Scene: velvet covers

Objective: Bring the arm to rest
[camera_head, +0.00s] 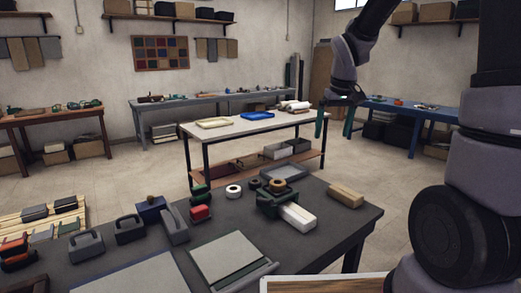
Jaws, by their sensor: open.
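My arm stands along the right side of the head view, with its upper part running out of the top edge. My gripper (335,121) hangs from the wrist at upper right. Its two green fingers point down and stand apart, with nothing between them. It is in the air, seen over the space between the dark near table (333,228) and the light table behind (235,128). It touches nothing that I can see.
The near table holds a tan block (346,195), a white block (297,217), a red-topped block (200,213), tape rolls (233,191) and several grey handled tools (130,229). A blue table (430,112) stands behind the arm. Bare floor (385,190) lies right of the near table.

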